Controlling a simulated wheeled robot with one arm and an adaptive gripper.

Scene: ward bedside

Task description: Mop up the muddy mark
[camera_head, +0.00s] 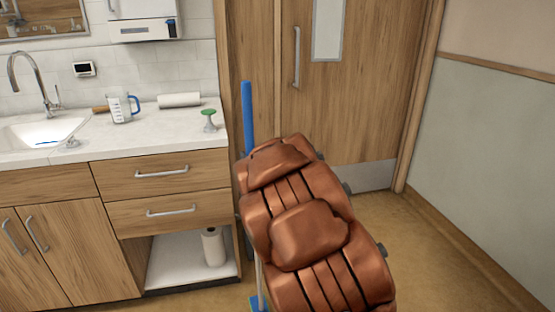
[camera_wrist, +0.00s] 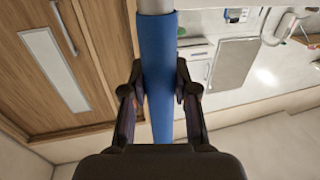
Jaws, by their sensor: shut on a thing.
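A mop stands upright in the head view, with a blue grip (camera_head: 247,115) at the top, a thin pale shaft below, and a bluish-green part (camera_head: 258,302) at the bottom edge of the picture. The blue grip fills the middle of the wrist view (camera_wrist: 158,45). My gripper (camera_wrist: 159,85) is shut on this blue grip, with one finger on each side. In the head view, my copper-coloured arm hides the gripper and part of the shaft. No muddy mark shows in either view; the arm covers part of the floor.
A counter (camera_head: 165,130) with a sink (camera_head: 35,133), measuring jug (camera_head: 120,108) and paper roll (camera_head: 180,100) stands left. A white roll (camera_head: 213,246) sits on the open shelf below. A wooden door (camera_head: 355,110) is behind. Floor (camera_head: 430,260) at right is clear.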

